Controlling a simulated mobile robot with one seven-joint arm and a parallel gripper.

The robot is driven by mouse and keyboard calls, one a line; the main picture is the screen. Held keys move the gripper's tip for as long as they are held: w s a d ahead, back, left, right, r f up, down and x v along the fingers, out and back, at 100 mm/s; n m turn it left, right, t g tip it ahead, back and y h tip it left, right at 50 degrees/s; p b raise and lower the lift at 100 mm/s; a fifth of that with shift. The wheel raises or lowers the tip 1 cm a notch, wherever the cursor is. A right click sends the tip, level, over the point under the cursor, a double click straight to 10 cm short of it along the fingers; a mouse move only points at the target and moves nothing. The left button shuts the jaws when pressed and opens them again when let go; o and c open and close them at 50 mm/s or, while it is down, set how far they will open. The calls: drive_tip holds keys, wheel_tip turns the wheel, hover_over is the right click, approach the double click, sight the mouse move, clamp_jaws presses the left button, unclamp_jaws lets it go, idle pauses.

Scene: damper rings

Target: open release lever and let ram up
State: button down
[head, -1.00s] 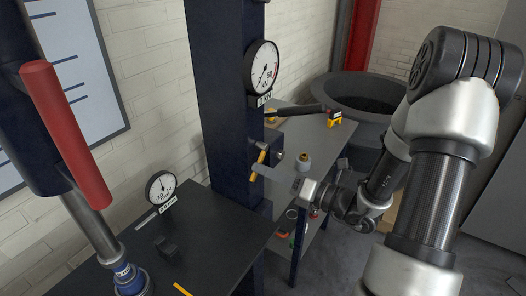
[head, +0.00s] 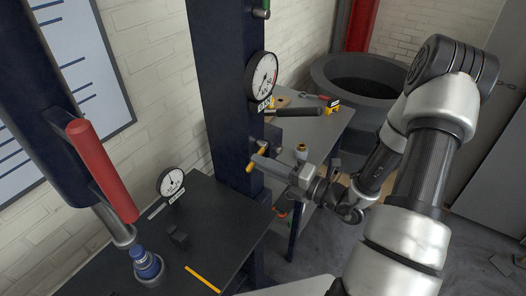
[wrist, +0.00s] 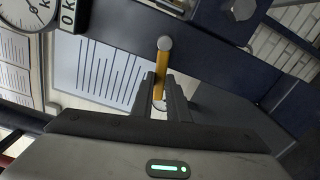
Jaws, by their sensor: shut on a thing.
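The release lever, a yellow handle (head: 256,158) with a grey round end, is on the side of the dark blue press column (head: 226,100). In the wrist view the yellow lever (wrist: 161,85) stands between the two dark fingers of my gripper (wrist: 165,98), which is shut on it. In the head view my gripper (head: 262,164) reaches the lever from the right, its fingertips partly hiding the lever. The ram, a grey rod (head: 120,232), comes down at the left to a blue part (head: 146,263) on the dark table.
A small dial gauge (head: 172,184) stands on the dark table (head: 215,220). A grey side bench (head: 325,128) holds small items behind my gripper.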

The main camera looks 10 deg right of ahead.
drive_tip(key=shift+r+m+b, duration=0.35)
drive_tip(key=shift+r+m, duration=0.2)
drive_tip(key=shift+m, duration=0.35)
drive_tip(key=c, duration=1.7)
unclamp_jaws()
drive_tip(key=shift+s, duration=0.15)
drive_tip(key=shift+v, duration=0.9)
drive_tip(key=v, duration=0.6)
drive_tip(key=shift+r, duration=0.1)
